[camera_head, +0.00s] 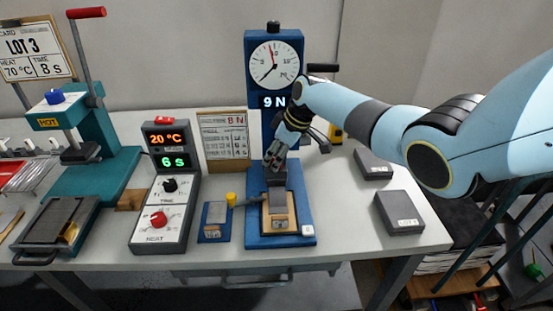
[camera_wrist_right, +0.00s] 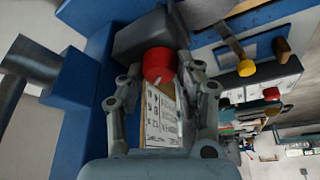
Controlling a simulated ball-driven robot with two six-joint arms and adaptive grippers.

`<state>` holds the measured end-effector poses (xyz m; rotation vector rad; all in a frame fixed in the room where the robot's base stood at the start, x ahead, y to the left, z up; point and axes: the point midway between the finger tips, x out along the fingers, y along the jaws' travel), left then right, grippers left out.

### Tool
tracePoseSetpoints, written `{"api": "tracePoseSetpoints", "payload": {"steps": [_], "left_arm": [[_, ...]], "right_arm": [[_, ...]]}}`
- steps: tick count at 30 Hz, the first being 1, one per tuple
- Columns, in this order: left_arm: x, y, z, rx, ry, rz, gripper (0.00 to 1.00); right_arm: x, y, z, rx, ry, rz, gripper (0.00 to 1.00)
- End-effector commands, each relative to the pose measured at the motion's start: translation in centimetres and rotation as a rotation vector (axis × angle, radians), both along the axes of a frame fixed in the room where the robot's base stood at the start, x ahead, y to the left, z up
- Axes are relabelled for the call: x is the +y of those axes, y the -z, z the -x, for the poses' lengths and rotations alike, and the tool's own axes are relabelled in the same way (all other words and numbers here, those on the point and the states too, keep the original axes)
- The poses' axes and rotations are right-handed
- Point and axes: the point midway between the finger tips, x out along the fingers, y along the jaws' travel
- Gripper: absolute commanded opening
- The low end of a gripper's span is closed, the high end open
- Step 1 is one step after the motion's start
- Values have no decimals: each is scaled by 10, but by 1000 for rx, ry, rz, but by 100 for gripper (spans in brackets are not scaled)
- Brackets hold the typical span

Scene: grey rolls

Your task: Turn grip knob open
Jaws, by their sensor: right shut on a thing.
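The red grip knob (camera_wrist_right: 158,63) shows in the right wrist view between my fingertips, against a dark grey clamp block. My right gripper (camera_wrist_right: 162,72) is shut on it. In the head view my right gripper (camera_head: 275,158) reaches down in front of the blue tester (camera_head: 259,50) and hides the knob. The clamp block (camera_head: 277,180) shows just below the gripper. A dial and a lit "9 N" display (camera_head: 274,102) are on the tester column. My left gripper is not in view.
A control box (camera_head: 165,205) with black and red knobs stands left of the tester, beside a small blue stand (camera_head: 215,222) with a yellow knob. A teal press (camera_head: 95,175) is further left. Grey blocks (camera_head: 399,212) lie on the table at right.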

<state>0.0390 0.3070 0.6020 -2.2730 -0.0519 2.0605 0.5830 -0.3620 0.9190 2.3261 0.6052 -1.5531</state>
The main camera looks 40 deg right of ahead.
Motion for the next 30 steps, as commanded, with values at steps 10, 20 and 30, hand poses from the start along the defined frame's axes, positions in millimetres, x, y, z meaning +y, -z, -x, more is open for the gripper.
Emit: {"api": "tracePoseSetpoints", "payload": {"steps": [10, 20, 30], "left_arm": [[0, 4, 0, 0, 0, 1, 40], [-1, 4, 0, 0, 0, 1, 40], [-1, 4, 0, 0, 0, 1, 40]], "right_arm": [[0, 0, 0, 1, -56, 1, 2], [0, 0, 0, 0, -57, 1, 2], [0, 0, 0, 1, -56, 1, 57]]}}
